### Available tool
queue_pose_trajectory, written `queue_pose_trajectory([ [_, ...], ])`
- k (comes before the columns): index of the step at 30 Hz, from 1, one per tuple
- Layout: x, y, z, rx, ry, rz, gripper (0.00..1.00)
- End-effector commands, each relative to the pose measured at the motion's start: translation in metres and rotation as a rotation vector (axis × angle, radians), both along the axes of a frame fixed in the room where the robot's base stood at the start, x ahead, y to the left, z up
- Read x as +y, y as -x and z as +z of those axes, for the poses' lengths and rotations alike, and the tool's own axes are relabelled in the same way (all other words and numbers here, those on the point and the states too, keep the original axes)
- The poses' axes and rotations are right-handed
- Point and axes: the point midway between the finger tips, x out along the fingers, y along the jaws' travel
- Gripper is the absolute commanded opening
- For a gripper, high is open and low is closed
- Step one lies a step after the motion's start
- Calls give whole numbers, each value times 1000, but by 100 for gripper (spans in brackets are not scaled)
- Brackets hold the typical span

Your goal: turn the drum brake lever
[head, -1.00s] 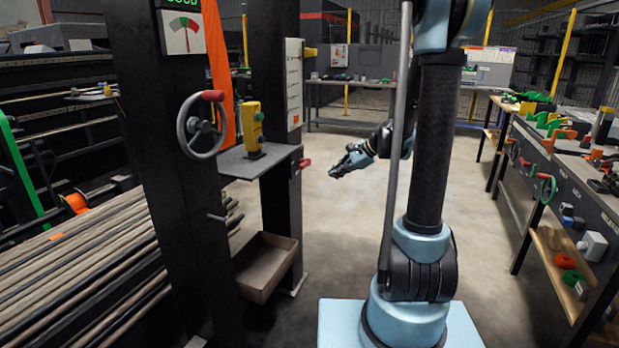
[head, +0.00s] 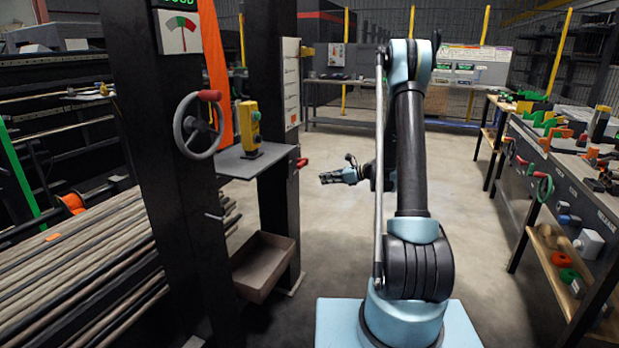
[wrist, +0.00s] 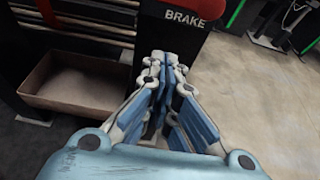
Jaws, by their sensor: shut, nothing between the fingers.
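The brake lever's red handle (head: 302,163) sticks out from the right side of the black post under the small shelf in the head view. A red part (wrist: 180,3), cut off by the top edge of the wrist view, sits above the word BRAKE on the black post. My gripper (head: 323,178) is just right of and slightly below the red handle in the head view, apart from it. In the wrist view my gripper (wrist: 166,62) points at the post with its fingers together and empty. Most of the lever is out of the wrist view.
A brown bin (head: 263,267) sits low beside the post, and it also shows in the wrist view (wrist: 80,85). A handwheel (head: 198,125) and a yellow control box (head: 250,128) are to the left. A workbench (head: 570,185) stands at the right. The floor between is clear.

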Motion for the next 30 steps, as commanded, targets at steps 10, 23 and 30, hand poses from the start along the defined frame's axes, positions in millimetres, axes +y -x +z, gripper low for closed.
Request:
queue_pose_trajectory([
  [10, 37, -13, -14, 3, -4, 2, 0],
  [23, 89, -33, -28, 2, -4, -1, 0],
  [30, 88, -32, -5, 2, -3, -1, 0],
])
